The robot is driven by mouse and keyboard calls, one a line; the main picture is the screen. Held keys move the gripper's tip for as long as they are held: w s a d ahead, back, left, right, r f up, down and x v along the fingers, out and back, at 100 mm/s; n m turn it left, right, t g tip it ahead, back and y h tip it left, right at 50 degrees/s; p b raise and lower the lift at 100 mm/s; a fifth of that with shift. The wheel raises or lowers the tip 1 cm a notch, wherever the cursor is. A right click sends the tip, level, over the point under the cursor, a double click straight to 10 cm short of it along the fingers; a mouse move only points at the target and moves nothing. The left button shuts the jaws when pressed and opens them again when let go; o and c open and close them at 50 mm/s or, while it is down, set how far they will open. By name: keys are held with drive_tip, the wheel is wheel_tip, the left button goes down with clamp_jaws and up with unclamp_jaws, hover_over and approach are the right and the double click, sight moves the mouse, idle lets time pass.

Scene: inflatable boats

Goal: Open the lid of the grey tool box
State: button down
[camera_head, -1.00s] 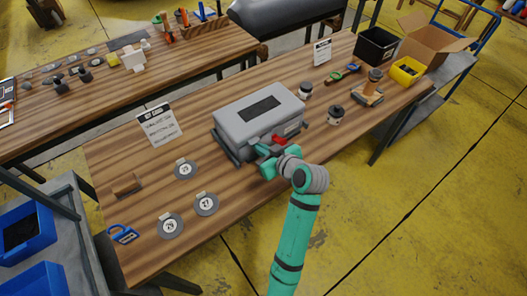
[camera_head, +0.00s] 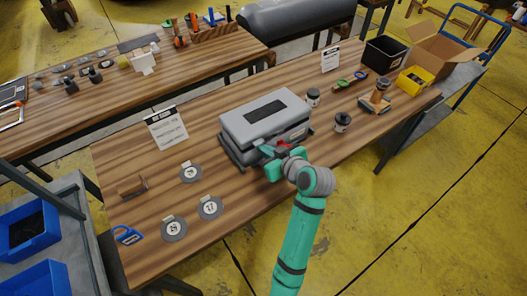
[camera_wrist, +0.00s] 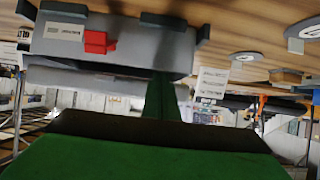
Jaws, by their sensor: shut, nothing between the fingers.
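The grey tool box (camera_head: 232,150) stands on the middle of the wooden table. Its lid (camera_head: 263,106), with a dark panel on top, looks slightly raised at the front, with a narrow gap above the base. A red latch (camera_head: 283,145) is on the front; it also shows in the upside-down wrist view (camera_wrist: 96,42). My gripper (camera_head: 268,151) is shut and empty at the box's front, near the lid's front edge and left of the latch. In the wrist view the green fingers (camera_wrist: 163,95) reach to the lid's edge; whether they touch it is unclear.
Numbered discs (camera_head: 190,173) and a sign (camera_head: 166,127) lie left of the box. Small jars (camera_head: 342,122), a wood-handled tool (camera_head: 377,97), a black bin (camera_head: 384,53) and a yellow bin (camera_head: 413,80) are to the right. Table behind the box is mostly clear.

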wheel_tip(320, 180, up, 2)
drive_tip(key=shift+r, duration=0.1)
drive_tip(key=shift+w+a, duration=0.1)
idle(0.4)
drive_tip(key=shift+w+a+r, duration=0.15)
drive_tip(key=shift+w+r, duration=0.1)
drive_tip(key=shift+r, duration=0.65)
drive_tip(key=shift+w+a+r, duration=0.1)
drive_tip(key=shift+w+r, duration=0.15)
drive_tip(key=shift+r, duration=0.6)
drive_tip(key=shift+w+a+r, duration=0.2)
drive_tip(key=shift+w+r, duration=0.05)
drive_tip(key=shift+r, duration=0.3)
drive_tip(key=shift+w+a+r, duration=0.15)
drive_tip(key=shift+w+r, duration=0.1)
drive_tip(key=shift+r, duration=0.3)
drive_tip(key=shift+w+a+r, duration=0.2)
drive_tip(key=shift+w+r, duration=0.05)
drive_tip(key=shift+r, duration=0.3)
